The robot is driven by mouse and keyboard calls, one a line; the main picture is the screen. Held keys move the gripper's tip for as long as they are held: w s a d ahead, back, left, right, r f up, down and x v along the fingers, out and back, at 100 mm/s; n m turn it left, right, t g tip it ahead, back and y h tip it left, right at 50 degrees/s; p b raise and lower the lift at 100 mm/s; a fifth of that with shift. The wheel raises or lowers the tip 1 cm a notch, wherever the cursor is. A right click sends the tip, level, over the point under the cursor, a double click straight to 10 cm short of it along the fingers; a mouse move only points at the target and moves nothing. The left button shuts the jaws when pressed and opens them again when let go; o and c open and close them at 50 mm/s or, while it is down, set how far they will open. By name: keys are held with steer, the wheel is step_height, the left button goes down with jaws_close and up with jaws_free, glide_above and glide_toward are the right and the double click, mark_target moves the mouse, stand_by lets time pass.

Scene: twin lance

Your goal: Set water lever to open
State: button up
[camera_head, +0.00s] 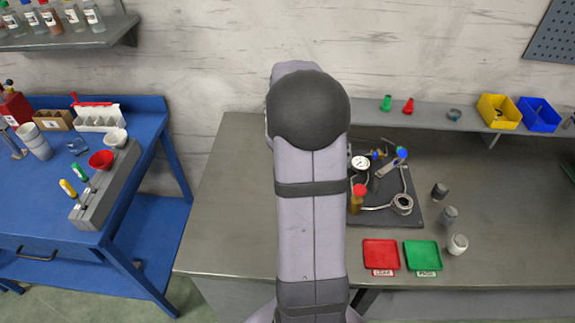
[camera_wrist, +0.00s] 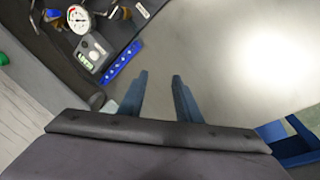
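A dark board (camera_head: 415,218) on the grey bench carries a round white gauge (camera_head: 360,163), tubing and fittings. The gauge also shows in the wrist view (camera_wrist: 78,18). There, a blue bar with pale markings (camera_wrist: 122,62), possibly the water lever, lies beside a grey box with a green window (camera_wrist: 93,52). I cannot tell its setting. In the head view, a blue part (camera_head: 402,153) is at the board's upper right. My gripper (camera_wrist: 160,75) is open and empty, with its fingertips to the right of the blue bar and apart from it. My arm hides the gripper in the head view.
A red tray (camera_head: 381,254) and a green tray (camera_head: 422,255) lie at the bench's front. Several small jars stand right of the board, including a white-topped one (camera_head: 457,244). A shelf behind holds yellow (camera_head: 498,111) and blue bins (camera_head: 539,114). The bench's left part is clear.

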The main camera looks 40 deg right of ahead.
steer(key=shift+a+f+m, duration=0.1)
steer(key=shift+a+m, duration=1.2)
steer(key=shift+a, duration=0.45)
steer(key=n+g+h+b, duration=0.7)
steer(key=n+h, duration=0.2)
steer(key=n, duration=0.6)
glide_toward(375, 154)
steer(key=shift+s+d+f, duration=0.1)
steer(key=shift+s+f, duration=0.1)
steer(key=shift+f, duration=0.05)
steer(key=shift+d+f+n+h, duration=0.15)
steer(key=shift+d+n+h, duration=0.15)
steer(key=shift+d+n, duration=0.25)
steer(key=shift+p+x, duration=0.95)
steer(key=shift+x, duration=2.55)
steer(key=shift+s+a+f, duration=0.1)
